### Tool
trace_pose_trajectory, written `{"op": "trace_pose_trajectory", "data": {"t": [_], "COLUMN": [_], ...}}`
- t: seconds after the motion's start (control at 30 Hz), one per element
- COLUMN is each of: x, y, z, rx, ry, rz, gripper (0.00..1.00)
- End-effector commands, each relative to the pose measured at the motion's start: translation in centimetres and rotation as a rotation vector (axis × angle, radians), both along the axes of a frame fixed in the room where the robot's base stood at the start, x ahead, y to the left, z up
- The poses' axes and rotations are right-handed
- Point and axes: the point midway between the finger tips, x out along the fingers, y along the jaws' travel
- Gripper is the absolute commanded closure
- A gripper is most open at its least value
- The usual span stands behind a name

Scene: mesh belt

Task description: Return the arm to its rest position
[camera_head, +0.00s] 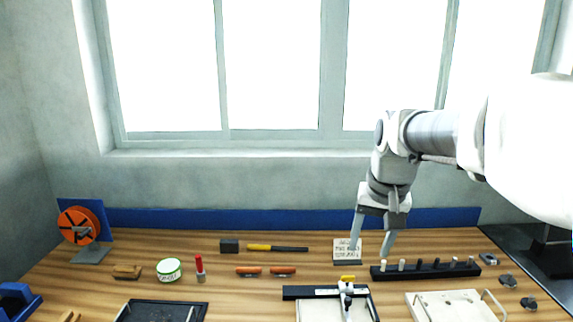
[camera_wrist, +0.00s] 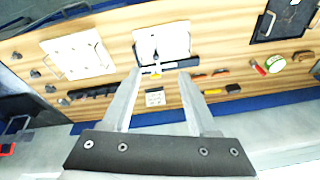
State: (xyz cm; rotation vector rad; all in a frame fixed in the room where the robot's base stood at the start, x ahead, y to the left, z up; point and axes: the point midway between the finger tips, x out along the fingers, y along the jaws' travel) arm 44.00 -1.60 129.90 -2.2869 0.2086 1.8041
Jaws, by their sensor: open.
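My arm comes in from the right in the head view, and my gripper (camera_head: 371,251) points down above the back right part of the wooden bench (camera_head: 216,292). In the wrist view my gripper (camera_wrist: 165,95) shows two grey fingers spread apart with nothing between them. A small white card on a dark base (camera_head: 347,251) stands close by the left finger in the head view; the wrist view shows the card (camera_wrist: 155,97) beyond the fingertips. I cannot tell the exact gap between them.
A black peg rack (camera_head: 425,270) stands right of the gripper. A black-framed fixture (camera_head: 300,293) and a white board (camera_head: 450,306) lie at the front. A window wall rises behind.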

Motion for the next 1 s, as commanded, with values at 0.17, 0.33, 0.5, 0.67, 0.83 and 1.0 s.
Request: {"op": "trace_pose_trajectory", "data": {"t": [0.17,0.33,0.5,0.67,0.83,1.0], "x": [-5.5,-10.5,-15.0,-17.9,-19.3,-19.5], "y": [0.6,1.1,1.4,1.6,1.6,1.6], "z": [1.2,1.0,-0.2,-1.6,-2.4,-2.6], "rx": [-0.019,-0.044,-0.074,-0.101,-0.116,-0.118], "ry": [-0.071,-0.133,-0.191,-0.233,-0.255,-0.256], "rz": [0.061,0.12,0.176,0.215,0.234,0.238], "gripper": [0.4,0.4,0.4,0.4,0.4,0.4]}}
